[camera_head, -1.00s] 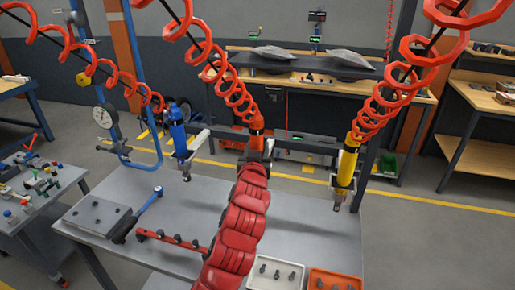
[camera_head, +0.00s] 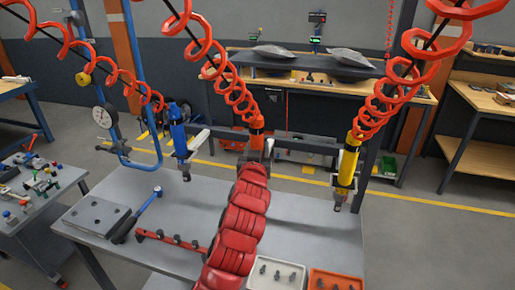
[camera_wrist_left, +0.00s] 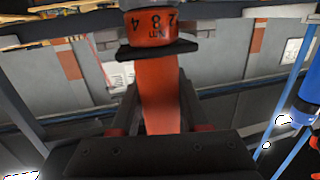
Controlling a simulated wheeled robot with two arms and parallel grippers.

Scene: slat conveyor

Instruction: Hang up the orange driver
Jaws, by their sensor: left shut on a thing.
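The orange driver (camera_head: 257,126) is upright below its red coiled hose, in front of the dark rail. My left gripper (camera_head: 256,158) is shut on its lower part, at the end of my red arm, which hides much of the driver's lower end. In the left wrist view the orange driver (camera_wrist_left: 158,95) stands between my two fingers, with a dark collar and a numbered band above. I cannot tell whether it touches a holder on the rail. My right gripper is not in view.
A blue driver (camera_head: 179,137) hangs to the left and a yellow driver (camera_head: 346,167) to the right. The grey table (camera_head: 310,220) below carries a white tray (camera_head: 275,274), an orange tray (camera_head: 335,281), a red bolt strip (camera_head: 170,240) and a blue-handled wrench (camera_head: 148,203).

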